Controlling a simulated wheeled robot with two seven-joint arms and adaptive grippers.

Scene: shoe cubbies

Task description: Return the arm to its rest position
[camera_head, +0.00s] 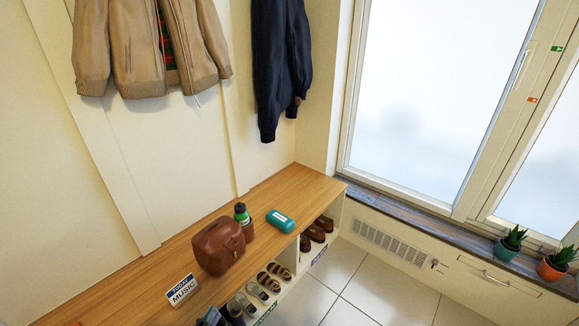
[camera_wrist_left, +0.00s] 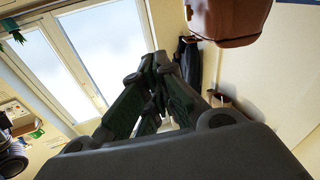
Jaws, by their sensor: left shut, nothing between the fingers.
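My left gripper (camera_wrist_left: 160,62) fills the middle of the left wrist view, its dark green-grey fingers drawn together and empty. A brown leather bag (camera_wrist_left: 230,20) shows beyond it at the upper right of that view, apart from the fingers. In the head view the same bag (camera_head: 218,247) stands on the wooden bench top (camera_head: 160,262). No arm shows clearly in the head view; a small dark shape at its bottom edge is too cut off to tell. My right gripper is in neither view.
A green-capped bottle (camera_head: 241,213), a teal case (camera_head: 280,221) and a "MUSIC" sign (camera_head: 182,289) are on the bench. Sandals (camera_head: 269,281) and brown shoes (camera_head: 316,232) sit in the cubbies below. Jackets (camera_head: 150,45) hang above. Tiled floor (camera_head: 370,290) at right is clear.

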